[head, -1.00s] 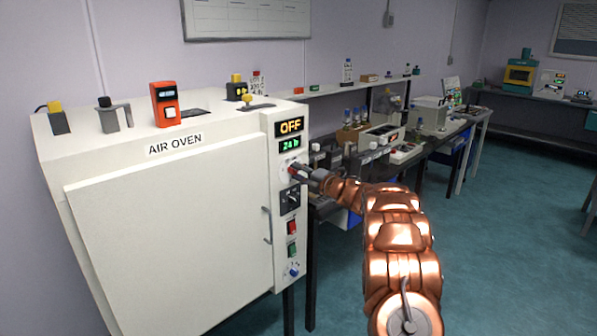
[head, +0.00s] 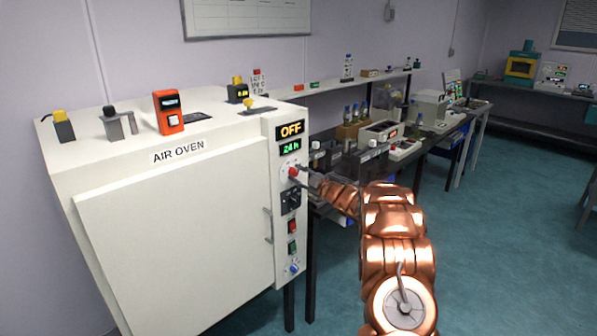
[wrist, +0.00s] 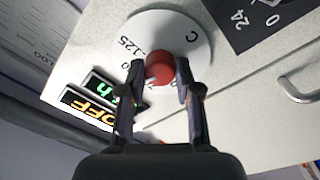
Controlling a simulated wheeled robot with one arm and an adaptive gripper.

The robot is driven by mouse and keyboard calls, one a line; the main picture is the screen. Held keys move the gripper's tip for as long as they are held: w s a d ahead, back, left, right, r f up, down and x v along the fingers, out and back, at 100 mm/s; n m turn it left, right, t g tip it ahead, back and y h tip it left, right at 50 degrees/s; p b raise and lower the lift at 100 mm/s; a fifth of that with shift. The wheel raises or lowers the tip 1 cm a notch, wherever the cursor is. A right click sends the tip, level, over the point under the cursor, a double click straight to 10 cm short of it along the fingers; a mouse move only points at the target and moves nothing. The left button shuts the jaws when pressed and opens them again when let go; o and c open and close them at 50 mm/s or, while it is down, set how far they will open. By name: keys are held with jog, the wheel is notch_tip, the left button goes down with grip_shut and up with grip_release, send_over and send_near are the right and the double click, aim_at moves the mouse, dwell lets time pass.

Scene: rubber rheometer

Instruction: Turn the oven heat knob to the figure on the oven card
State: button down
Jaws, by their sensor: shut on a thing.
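The white air oven (head: 180,240) fills the left of the head view. Its display (head: 290,130) reads OFF, with a green 24 h display (head: 290,147) below. The red heat knob (head: 292,171) sits under these on the front panel; the wrist view shows it (wrist: 159,68) on a white dial (wrist: 190,38) marked C, with 125 readable. My gripper (wrist: 160,72) is shut on the red knob, one finger on each side. The fingers hide part of the dial figures.
Below the knob are a black dial (head: 291,199), red (head: 292,226) and green (head: 292,247) switches, and a blue knob (head: 292,268). The door handle (head: 268,225) is to their left. A cluttered bench (head: 345,165) stands close behind my arm. Floor at right is clear.

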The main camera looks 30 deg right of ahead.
jog(key=shift+m+p, duration=0.4)
jog(key=shift+m, duration=0.4)
jog(key=c, duration=0.8)
grip_release()
jog(key=v, duration=1.2)
